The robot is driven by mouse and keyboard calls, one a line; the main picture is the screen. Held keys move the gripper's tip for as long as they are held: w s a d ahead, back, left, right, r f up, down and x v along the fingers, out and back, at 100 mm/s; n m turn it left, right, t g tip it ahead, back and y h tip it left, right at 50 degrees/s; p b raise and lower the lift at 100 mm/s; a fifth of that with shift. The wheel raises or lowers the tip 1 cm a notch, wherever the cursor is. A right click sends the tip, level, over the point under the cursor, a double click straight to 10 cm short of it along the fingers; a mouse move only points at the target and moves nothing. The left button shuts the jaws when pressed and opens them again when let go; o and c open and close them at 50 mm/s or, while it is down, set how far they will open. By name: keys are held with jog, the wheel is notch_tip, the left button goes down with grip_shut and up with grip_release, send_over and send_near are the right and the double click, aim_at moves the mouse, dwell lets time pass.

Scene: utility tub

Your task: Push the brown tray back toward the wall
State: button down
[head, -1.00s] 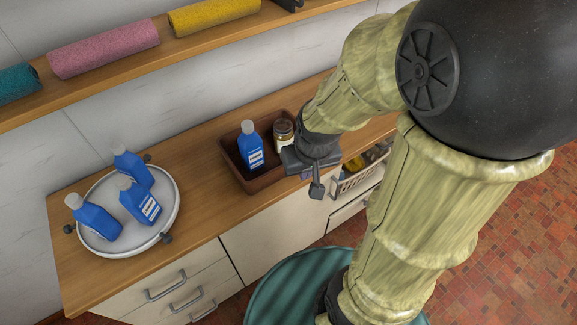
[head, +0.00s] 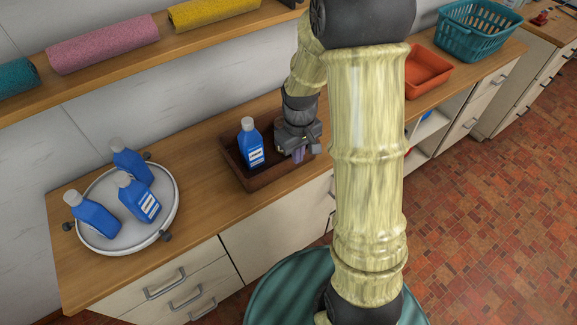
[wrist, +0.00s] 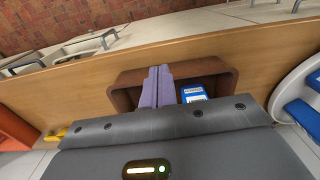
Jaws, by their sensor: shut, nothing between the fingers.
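The brown tray (head: 262,183) sits on the wooden counter with a blue bottle (head: 250,146) standing in it. Bare counter shows between the tray and the wall. My gripper (head: 299,154) is over the tray's right part, its purple fingers pointing down. In the wrist view the shut fingers (wrist: 157,87) are empty and overlap the tray (wrist: 228,76), with the bottle (wrist: 194,93) beside them. I cannot tell whether the fingers touch the tray.
A round white tray (head: 103,246) with blue bottles (head: 138,199) stands left on the counter. An orange-red bin (head: 428,72) and a teal basket (head: 478,33) stand to the right. A shelf with a pink roll (head: 104,43) and a yellow roll (head: 213,14) runs above.

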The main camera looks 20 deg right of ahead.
jog(key=w+f, duration=0.1)
jog(key=f, duration=0.2)
jog(key=w+f+p, duration=0.1)
jog(key=f, duration=0.2)
jog(key=a+f+p, duration=0.1)
jog(key=f, duration=0.3)
jog(key=shift+w, duration=0.4)
jog(key=shift+w+a, duration=0.15)
jog(key=shift+w, duration=0.3)
